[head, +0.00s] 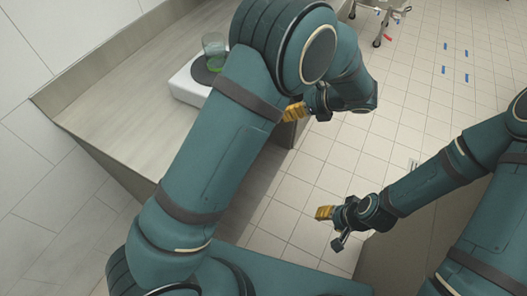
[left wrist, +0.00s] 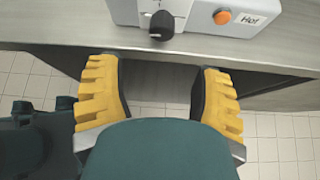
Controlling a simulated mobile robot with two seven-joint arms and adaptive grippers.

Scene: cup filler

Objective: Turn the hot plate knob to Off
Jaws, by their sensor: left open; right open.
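The white hot plate (head: 184,88) stands on the bench at the upper left of the head view, partly behind my left arm. A glass beaker with green liquid (head: 213,50) is on its dark top. In the left wrist view its front shows a black knob (left wrist: 162,25) and, to the right, an orange light marked "Hot" (left wrist: 222,17). The knob's setting cannot be read. My left gripper (left wrist: 160,92) is open and empty, its yellow fingers below the knob and apart from it. It also shows in the head view (head: 293,112). My right gripper (head: 325,213) is open and empty over the floor.
The grey bench top (head: 120,110) is clear to the left of the hot plate. Its front edge (left wrist: 160,57) lies between the knob and my left fingertips. A wheeled stand (head: 378,25) is on the tiled floor at the top right.

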